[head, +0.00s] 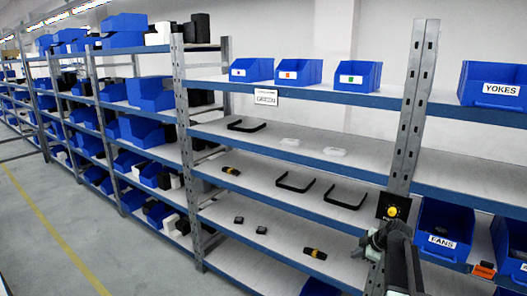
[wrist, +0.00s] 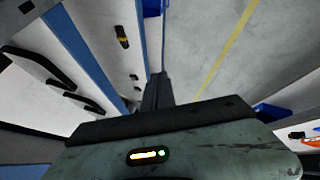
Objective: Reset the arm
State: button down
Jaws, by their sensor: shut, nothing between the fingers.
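My gripper (wrist: 160,95) shows in the wrist view as dark, closed fingers beyond a worn grey-green housing; nothing is held between them. In the head view part of my arm (head: 398,262) rises from the bottom edge, right of centre, in front of the shelf post. The fingers cannot be made out clearly there.
A shelf post (head: 411,110) stands close behind my arm. Three blue bins (head: 300,71) sit above a GREEN label (head: 266,97). Black handles (head: 346,195) lie on a lower shelf. A FANS bin (head: 442,228) is right of my arm. Open floor (head: 110,235) lies left.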

jog(key=s+a+f+m+g+b, duration=0.1)
jog(key=s+a+f+g, duration=0.2)
jog(key=a, duration=1)
jog(key=s+a+f+g+b, duration=0.1)
jog(key=s+a+f+b, duration=0.15)
jog(key=s+a, duration=0.75)
jog(key=s+a+f+m+g+h, duration=0.2)
jog(key=s+m, duration=0.5)
jog(key=m, duration=0.5)
jog(key=shift+a+f+m+g+h+p, duration=0.15)
jog(key=shift+a+m+g+h+p, duration=0.15)
jog(key=shift+a+m+h+p, duration=0.15)
jog(key=shift+d, duration=0.15)
